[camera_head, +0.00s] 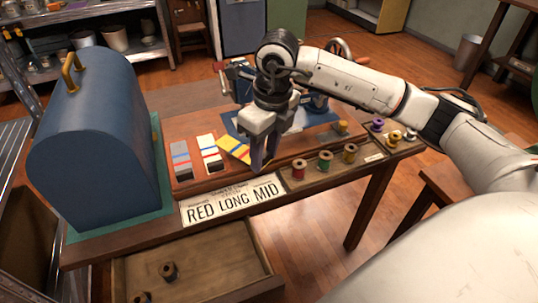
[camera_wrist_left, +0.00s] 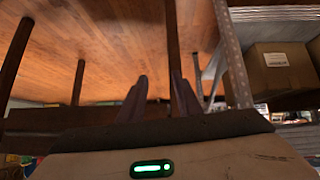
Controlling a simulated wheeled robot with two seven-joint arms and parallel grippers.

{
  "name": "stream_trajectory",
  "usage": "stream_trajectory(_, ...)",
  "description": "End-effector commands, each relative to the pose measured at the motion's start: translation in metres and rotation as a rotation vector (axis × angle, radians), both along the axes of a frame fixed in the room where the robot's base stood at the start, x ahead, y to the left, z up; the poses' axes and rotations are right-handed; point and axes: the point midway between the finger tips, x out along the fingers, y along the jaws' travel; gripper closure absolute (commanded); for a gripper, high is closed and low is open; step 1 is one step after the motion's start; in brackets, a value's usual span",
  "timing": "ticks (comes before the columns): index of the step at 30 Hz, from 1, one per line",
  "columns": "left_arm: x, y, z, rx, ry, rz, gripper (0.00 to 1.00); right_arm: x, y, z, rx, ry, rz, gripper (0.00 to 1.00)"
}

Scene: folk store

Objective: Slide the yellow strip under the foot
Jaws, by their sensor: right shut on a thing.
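The yellow strip (camera_head: 233,147), marked with coloured bands, is on the wooden board beside two white-and-grey strips. My right gripper (camera_head: 261,166) points down at its right end and is shut on it; the fingers hide the gripped part. A machine with a dark blue body (camera_head: 240,78) and a handwheel (camera_head: 338,50) stands behind my right gripper. Its foot is hidden by my gripper and wrist. My left gripper (camera_wrist_left: 160,78) shows only in the left wrist view, fingers apart and empty, over the floor.
A blue domed case (camera_head: 92,140) stands at the left. Thread spools (camera_head: 325,160) line a tray at the right. A sign (camera_head: 232,203) reading RED LONG MID lies at the front edge. An open drawer (camera_head: 215,275) with spools juts out below.

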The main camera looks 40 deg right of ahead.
Motion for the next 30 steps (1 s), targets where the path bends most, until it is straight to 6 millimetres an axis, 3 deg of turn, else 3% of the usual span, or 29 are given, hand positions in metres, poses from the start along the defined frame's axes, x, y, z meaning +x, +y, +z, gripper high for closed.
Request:
stream_trajectory(3, -0.002, 0.0, -0.008, 0.0, 0.005, -0.002, 0.69, 0.006, -0.009, -0.011, 0.001, 0.001, -0.243, 0.81)
stream_trajectory(9, -0.005, -0.001, -0.011, 0.0, 0.01, -0.004, 0.69, 0.011, -0.019, -0.017, 0.002, 0.001, -0.48, 0.81)
stream_trajectory(21, -0.003, -0.002, -0.018, -0.005, 0.004, -0.005, 0.69, 0.017, -0.022, -0.032, 0.002, 0.0, -0.516, 0.81)
stream_trajectory(30, -0.002, -0.001, -0.015, -0.006, 0.001, -0.004, 0.69, 0.017, -0.022, -0.032, 0.002, 0.0, -0.515, 0.81)
